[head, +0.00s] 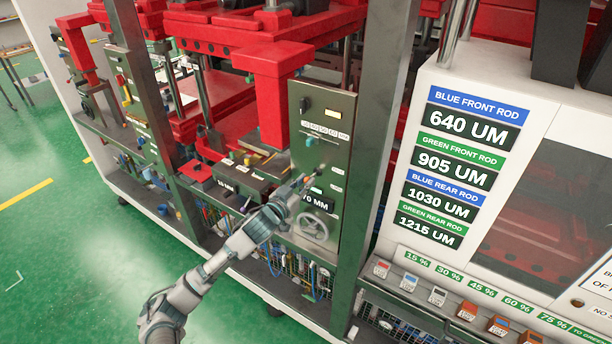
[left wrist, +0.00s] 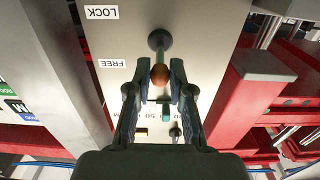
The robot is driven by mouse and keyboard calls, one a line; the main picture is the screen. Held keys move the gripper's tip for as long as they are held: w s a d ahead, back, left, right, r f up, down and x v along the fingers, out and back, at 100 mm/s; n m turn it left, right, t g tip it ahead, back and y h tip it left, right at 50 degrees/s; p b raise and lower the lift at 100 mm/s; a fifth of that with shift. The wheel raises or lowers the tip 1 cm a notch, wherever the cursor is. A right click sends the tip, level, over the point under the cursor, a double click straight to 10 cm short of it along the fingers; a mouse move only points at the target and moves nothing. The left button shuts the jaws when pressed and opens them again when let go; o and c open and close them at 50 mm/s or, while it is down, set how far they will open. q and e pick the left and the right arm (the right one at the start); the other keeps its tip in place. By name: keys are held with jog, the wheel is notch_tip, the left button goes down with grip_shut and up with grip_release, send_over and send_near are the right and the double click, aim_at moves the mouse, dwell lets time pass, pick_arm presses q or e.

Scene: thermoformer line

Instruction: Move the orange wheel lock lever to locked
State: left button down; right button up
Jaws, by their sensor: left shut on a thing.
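The orange ball knob of the wheel lock lever (left wrist: 160,75) sits between the two fingers of my left gripper (left wrist: 160,80), which is shut on it. The lever's round dark pivot (left wrist: 159,39) and short stem show above the knob in the left wrist view. The upside-down FREE label (left wrist: 112,63) is nearly level with the knob, and the LOCK label (left wrist: 101,12) is farther up, past the pivot. In the head view my left gripper (head: 308,182) reaches the grey-green panel (head: 318,112), covering most of the lever. My right gripper is not in view.
A handwheel (head: 314,227) and a partly hidden MM display (head: 318,201) are just below my left gripper. A green post (head: 365,150) stands close on the panel's right. Red machine parts (head: 280,95) stand to its left. Green floor (head: 90,240) is open at the left.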

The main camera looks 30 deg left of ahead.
pick_arm(q)
jog(key=shift+f, duration=0.75)
jog(key=shift+w+f+b, duration=0.15)
jog(key=shift+f+b, duration=0.45)
jog(key=shift+f, duration=0.35)
